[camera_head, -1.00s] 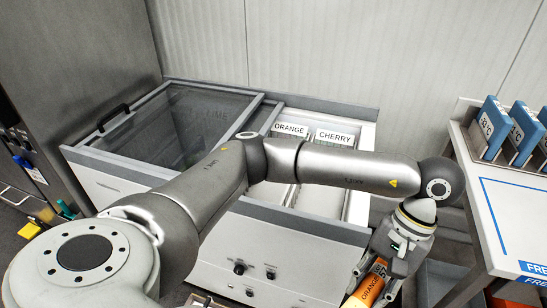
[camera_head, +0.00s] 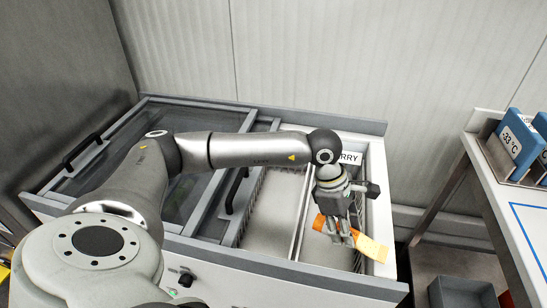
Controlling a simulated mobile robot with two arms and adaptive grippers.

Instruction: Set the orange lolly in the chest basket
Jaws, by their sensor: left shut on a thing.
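My left gripper (camera_head: 338,238) is shut on the orange lolly (camera_head: 372,248), which has an orange wrapper and a pale yellowish end. The lolly lies crosswise in the jaws and sticks out on both sides. It is over the front part of the right-hand basket, whose label (camera_head: 350,158) shows only "RRY"; I cannot tell its exact height above the basket. The open chest (camera_head: 377,205) has another basket (camera_head: 275,215) to the left, pale and with no lolly visible in it. My forearm hides the label behind that basket. My right gripper is not in view.
A sliding glass lid (camera_head: 190,205) covers the chest's left part. A wire divider (camera_head: 303,220) stands between the two open baskets. At right is a white table (camera_head: 500,195) with blue cold packs (camera_head: 520,145) in a rack. A grey bin (camera_head: 462,292) stands below.

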